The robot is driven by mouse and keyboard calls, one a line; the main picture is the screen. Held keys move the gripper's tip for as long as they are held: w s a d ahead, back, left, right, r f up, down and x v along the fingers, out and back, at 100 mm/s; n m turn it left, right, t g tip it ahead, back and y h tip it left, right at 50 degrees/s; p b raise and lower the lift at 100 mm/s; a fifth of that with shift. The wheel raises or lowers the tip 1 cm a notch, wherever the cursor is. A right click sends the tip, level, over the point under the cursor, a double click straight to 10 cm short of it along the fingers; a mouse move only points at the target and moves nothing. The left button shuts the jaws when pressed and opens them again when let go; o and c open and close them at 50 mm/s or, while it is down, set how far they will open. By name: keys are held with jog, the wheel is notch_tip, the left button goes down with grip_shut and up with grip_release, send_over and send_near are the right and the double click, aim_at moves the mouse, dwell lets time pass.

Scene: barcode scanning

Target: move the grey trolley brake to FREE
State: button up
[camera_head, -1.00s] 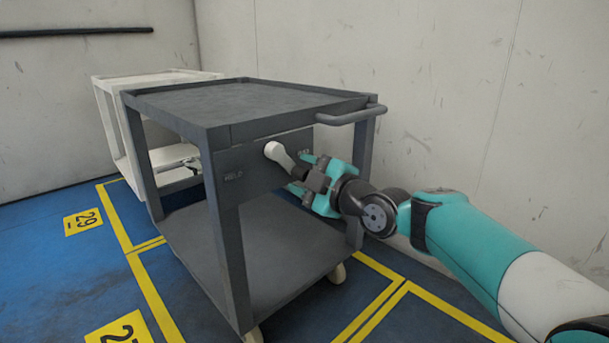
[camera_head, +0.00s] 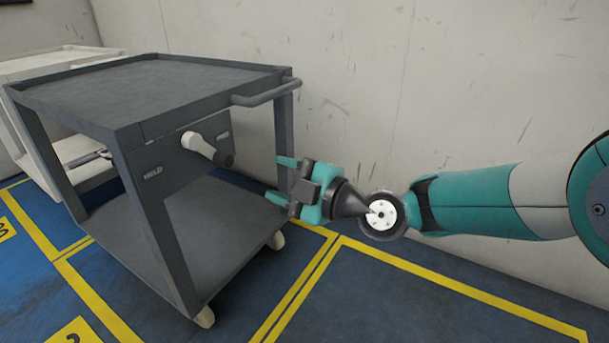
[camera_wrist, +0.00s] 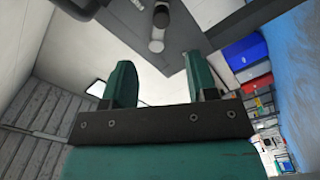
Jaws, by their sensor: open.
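The grey trolley (camera_head: 130,92) stands at left in the head view. Its side panel reads HELD at left; a smaller label at right is too blurred to read.
A white trolley (camera_head: 45,66) stands behind the grey one at left. The grey trolley's push handle (camera_head: 266,93) juts out above my gripper. A pale wall (camera_head: 400,70) runs behind. Blue floor with yellow lines is clear at front right.

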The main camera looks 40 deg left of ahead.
jog(key=shift+w+d+p, duration=0.15)
jog(key=shift+d+p, duration=0.2)
jog(key=shift+d, duration=1.8)
